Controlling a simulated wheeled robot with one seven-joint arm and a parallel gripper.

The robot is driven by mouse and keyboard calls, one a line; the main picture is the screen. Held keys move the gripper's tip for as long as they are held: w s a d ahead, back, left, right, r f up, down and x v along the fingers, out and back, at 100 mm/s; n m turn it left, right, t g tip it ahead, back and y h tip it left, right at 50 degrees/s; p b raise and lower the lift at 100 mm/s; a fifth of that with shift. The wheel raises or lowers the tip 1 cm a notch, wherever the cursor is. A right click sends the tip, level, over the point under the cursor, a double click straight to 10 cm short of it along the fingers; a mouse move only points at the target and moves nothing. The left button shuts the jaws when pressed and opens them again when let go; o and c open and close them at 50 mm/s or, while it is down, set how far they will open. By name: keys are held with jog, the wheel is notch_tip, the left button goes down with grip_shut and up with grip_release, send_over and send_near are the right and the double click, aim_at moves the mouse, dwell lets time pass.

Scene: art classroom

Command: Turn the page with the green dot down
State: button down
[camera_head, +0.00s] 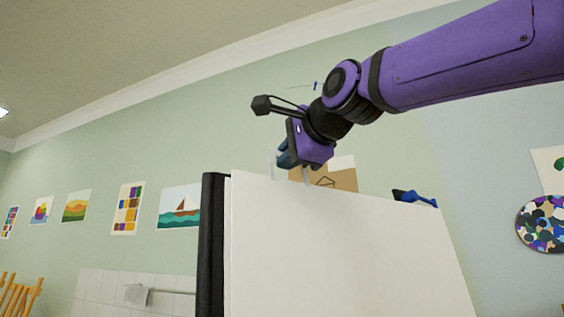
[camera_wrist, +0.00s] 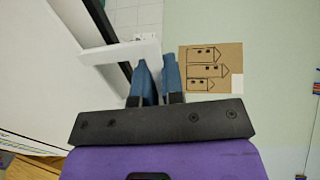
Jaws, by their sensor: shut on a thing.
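A large flip chart with a white page (camera_head: 345,250) stands in front of me, its black edge bar (camera_head: 213,245) at the left. No green dot shows in either view. My gripper (camera_head: 285,158) is at the upper edge of the chart, left of its middle. In the wrist view my gripper (camera_wrist: 159,72) has its two blue fingers close together, shut on a thin white piece (camera_wrist: 118,52) that looks like part of a page. The exact grip is hidden by the fingers. The chart's pale surface (camera_wrist: 30,65) and its dark edge show at the left of the wrist view.
A blue and black object (camera_head: 414,198) sits at the chart's top edge, to the right. Brown paper with house drawings (camera_wrist: 211,68) is on the wall behind. Pictures, including a sailboat (camera_head: 180,208), hang at the left. A wooden easel (camera_head: 20,297) stands far left.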

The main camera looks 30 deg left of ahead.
jog(key=f+v, duration=0.1)
jog(key=v, duration=0.6)
jog(key=shift+d, duration=0.15)
dwell(0.3)
jog(key=shift+s+d, duration=0.1)
jog(key=shift+s, duration=0.05)
jog(key=shift+s+d, duration=0.15)
jog(key=shift+d, duration=0.15)
jog(key=c, duration=1.8)
grip_release()
jog(key=shift+s+d+f, duration=0.1)
jog(key=shift+s+d, duration=0.25)
jog(key=shift+d, duration=0.3)
jog(key=shift+s+d+f, duration=0.1)
jog(key=shift+s+d, duration=0.25)
jog(key=shift+d, duration=0.3)
jog(key=shift+s+d+f, duration=0.1)
jog(key=shift+s+d, duration=0.25)
jog(key=shift+d, duration=0.3)
jog(key=shift+s+d+f, duration=0.15)
jog(key=shift+s+d, duration=0.25)
jog(key=shift+d, duration=0.4)
jog(key=shift+s+d+f, duration=0.1)
jog(key=shift+s+d, duration=0.35)
jog(key=shift+d, duration=0.35)
grip_shut()
jog(key=shift+s+d, duration=0.1)
jog(key=shift+d, duration=0.05)
jog(key=shift+d, duration=0.1)
